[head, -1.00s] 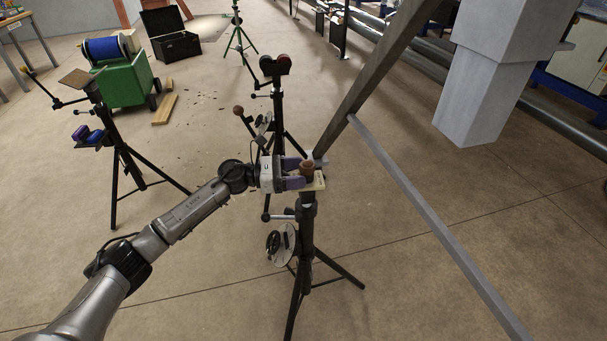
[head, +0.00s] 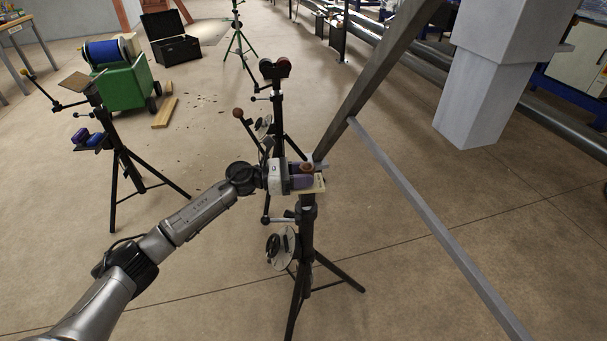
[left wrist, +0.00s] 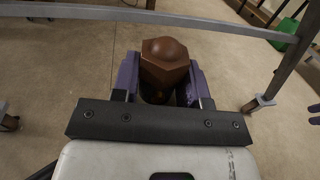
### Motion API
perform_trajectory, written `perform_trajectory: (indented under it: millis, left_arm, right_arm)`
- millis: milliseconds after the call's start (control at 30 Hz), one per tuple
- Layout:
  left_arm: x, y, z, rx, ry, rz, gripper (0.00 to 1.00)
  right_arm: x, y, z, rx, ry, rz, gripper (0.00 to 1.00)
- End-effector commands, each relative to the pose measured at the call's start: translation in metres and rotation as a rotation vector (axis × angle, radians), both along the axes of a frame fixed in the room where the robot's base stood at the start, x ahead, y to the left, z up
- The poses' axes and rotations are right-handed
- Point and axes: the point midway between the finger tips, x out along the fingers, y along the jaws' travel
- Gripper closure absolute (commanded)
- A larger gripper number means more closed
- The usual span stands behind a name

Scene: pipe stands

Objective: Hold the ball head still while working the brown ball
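A brown ball (head: 307,168) sits at the top of the near black pipe stand (head: 306,232), above a pale plate (head: 316,186). In the left wrist view the brown ball (left wrist: 165,62) is a rounded dome on a six-sided body. My left gripper (head: 303,175) comes in from the left at the stand's top. Its purple fingers (left wrist: 165,82) lie close along both sides of the brown body and appear to touch it. The part below the body is dark and mostly hidden between the fingers. My right gripper is not seen in the head view.
Grey beams (head: 430,215) slant close to the right of the stand's top. Another stand with dark red rollers (head: 275,68) is behind, and one with purple rollers (head: 88,137) is at the left. A green cart (head: 122,80) is farther back. Floor at the front right is open.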

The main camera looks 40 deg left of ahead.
Motion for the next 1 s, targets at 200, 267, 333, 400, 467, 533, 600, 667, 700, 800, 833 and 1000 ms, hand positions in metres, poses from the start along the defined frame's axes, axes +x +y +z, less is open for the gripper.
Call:
perform_trajectory:
  millis: [200, 267, 333, 400, 467, 533, 600, 667, 700, 800, 833, 1000]
  left_arm:
    - [-0.0001, 0.0001, -0.0002, 0.0, 0.0, 0.0, 0.85]
    - [-0.0001, 0.0001, -0.0002, 0.0, 0.0, 0.0, 0.91]
    - [-0.0001, 0.0001, -0.0002, 0.0, 0.0, 0.0, 0.97]
    - [-0.0001, 0.0001, -0.0002, 0.0, 0.0, 0.0, 0.53]
    - [-0.0001, 0.0001, -0.0002, 0.0, 0.0, 0.0, 0.48]
    - [-0.0001, 0.0001, -0.0002, 0.0, 0.0, 0.0, 0.41]
    - [-0.0001, 0.0001, -0.0002, 0.0, 0.0, 0.0, 0.34]
    - [-0.0001, 0.0001, -0.0002, 0.0, 0.0, 0.0, 0.31]
    - [-0.0001, 0.0001, -0.0002, 0.0, 0.0, 0.0, 0.31]
    - [0.0, 0.0001, -0.0001, 0.0, 0.0, 0.0, 0.31]
    - [-0.0001, 0.0001, -0.0001, 0.0, 0.0, 0.0, 0.31]
    - [-0.0043, 0.0041, -0.0005, 0.001, 0.002, 0.0, 0.31]
  right_arm:
    - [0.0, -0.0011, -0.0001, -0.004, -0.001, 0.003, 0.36]
    - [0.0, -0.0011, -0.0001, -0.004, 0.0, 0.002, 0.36]
    - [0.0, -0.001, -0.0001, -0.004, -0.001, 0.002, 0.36]
    - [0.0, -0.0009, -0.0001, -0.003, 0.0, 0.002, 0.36]
    - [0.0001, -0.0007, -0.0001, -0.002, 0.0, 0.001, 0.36]
    - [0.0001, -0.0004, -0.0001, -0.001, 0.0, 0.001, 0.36]
    - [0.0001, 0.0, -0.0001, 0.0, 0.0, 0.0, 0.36]
    - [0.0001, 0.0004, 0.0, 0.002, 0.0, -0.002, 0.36]
    - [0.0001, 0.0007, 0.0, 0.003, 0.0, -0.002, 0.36]
    - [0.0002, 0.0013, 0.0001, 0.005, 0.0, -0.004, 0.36]
    - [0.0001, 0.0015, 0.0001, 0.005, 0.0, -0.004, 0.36]
    - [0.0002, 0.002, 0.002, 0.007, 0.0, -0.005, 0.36]
